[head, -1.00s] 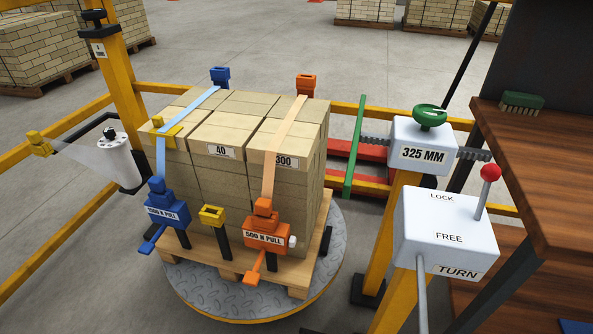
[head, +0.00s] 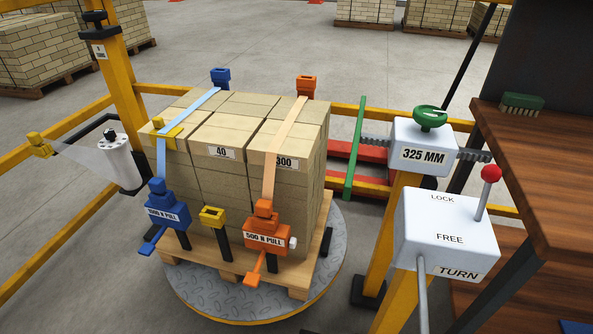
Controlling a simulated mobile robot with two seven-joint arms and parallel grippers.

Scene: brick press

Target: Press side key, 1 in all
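A strapped stack of tan bricks (head: 222,133) stands on a wooden pallet (head: 222,269) on a round metal turntable (head: 215,300). No part is marked as a side key, so I cannot tell which one it is. A green upright bar (head: 354,150) stands to the right of the stack, apart from it. It is on a toothed rod that runs into a white box (head: 423,158) reading "325 MM", with a green knob (head: 430,117) on top. Neither of my grippers is in view.
A white lever box (head: 447,235) reads LOCK, FREE and TURN; its red-knobbed lever (head: 490,174) is at the LOCK end. Blue (head: 166,210) and orange (head: 268,236) strap tensioners are at the front. A wooden bench (head: 545,150) and yellow rails (head: 60,125) flank the stack.

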